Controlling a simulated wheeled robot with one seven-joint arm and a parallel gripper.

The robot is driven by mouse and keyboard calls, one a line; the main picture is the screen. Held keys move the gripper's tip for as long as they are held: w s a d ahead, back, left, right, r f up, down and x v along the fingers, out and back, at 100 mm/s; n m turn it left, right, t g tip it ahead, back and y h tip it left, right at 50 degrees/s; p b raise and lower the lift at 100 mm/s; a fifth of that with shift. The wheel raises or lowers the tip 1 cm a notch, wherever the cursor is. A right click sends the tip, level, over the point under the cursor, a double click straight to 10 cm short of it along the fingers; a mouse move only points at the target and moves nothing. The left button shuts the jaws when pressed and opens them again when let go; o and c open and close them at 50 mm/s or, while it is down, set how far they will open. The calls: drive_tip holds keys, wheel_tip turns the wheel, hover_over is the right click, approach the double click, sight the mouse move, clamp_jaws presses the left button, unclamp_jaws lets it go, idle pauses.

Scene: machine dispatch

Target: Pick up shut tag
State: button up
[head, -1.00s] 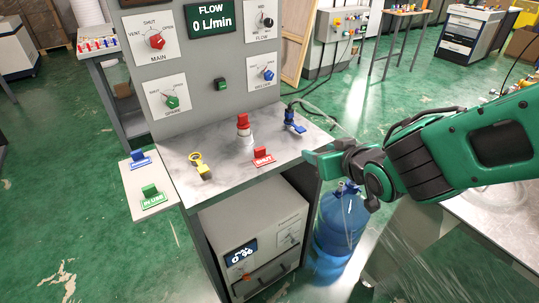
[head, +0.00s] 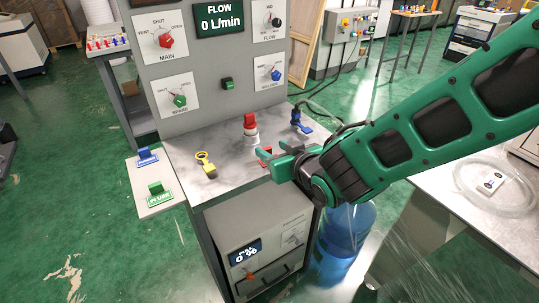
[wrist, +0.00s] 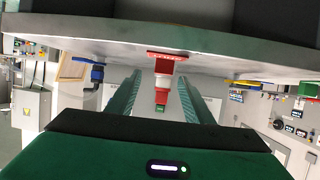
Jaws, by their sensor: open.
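The red shut tag (head: 265,150) lies on the grey bench top (head: 225,165), mostly hidden behind my gripper in the head view. My gripper (head: 276,154) is open with its fingers pointing towards the tag from the right. In the upside-down wrist view, the tag (wrist: 168,55) shows between and beyond the two fingers of my gripper (wrist: 160,77). Nothing is held. Whether the fingers reach around the tag cannot be told.
A red-and-white bottle-like piece (head: 250,125) stands just behind the tag. A blue-handled piece (head: 298,122) is behind right and a yellow ring-ended tag (head: 206,165) is left. A side shelf holds blue (head: 147,156) and green tags (head: 159,193). The dial panel (head: 215,75) rises behind.

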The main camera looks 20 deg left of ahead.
sight(267, 148)
drive_tip(key=shift+s+f+x, duration=0.1)
drive_tip(key=shift+x, duration=0.95)
drive_tip(key=shift+s+f+x, duration=0.1)
drive_tip(key=shift+f+x, duration=0.05)
drive_tip(key=shift+x, duration=0.95)
drive_tip(key=c, duration=1.1)
drive_tip(key=shift+r, duration=0.1)
